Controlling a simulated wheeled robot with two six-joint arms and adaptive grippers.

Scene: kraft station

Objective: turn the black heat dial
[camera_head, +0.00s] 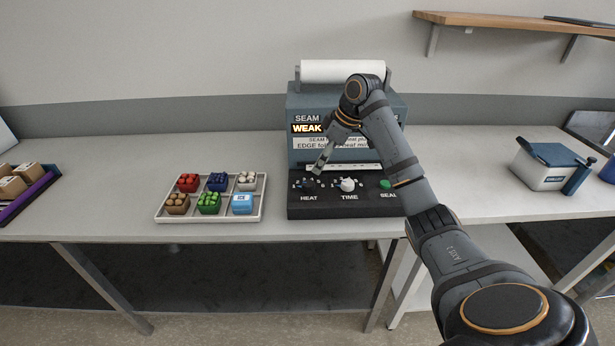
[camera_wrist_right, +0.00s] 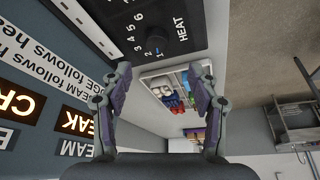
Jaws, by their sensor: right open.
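The black heat dial (camera_head: 308,185) sits at the left of the sealer's front panel, above the word HEAT. In the right wrist view the dial (camera_wrist_right: 155,44) shows dark against the black panel, with numbers around it. My right gripper (camera_head: 320,168) is just above the dial, pointing down at the panel. In the right wrist view my gripper (camera_wrist_right: 160,76) is open and empty, with the dial beyond its fingertips and not clearly between them. The sealer (camera_head: 298,104) shows a lit WEAK sign (camera_head: 307,128). My left gripper is not in view.
The white time knob (camera_head: 347,185) and green seal button (camera_head: 386,184) are right of the dial. A white box with a blue lid (camera_head: 545,170) stands far right. A shelf (camera_head: 500,22) hangs above.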

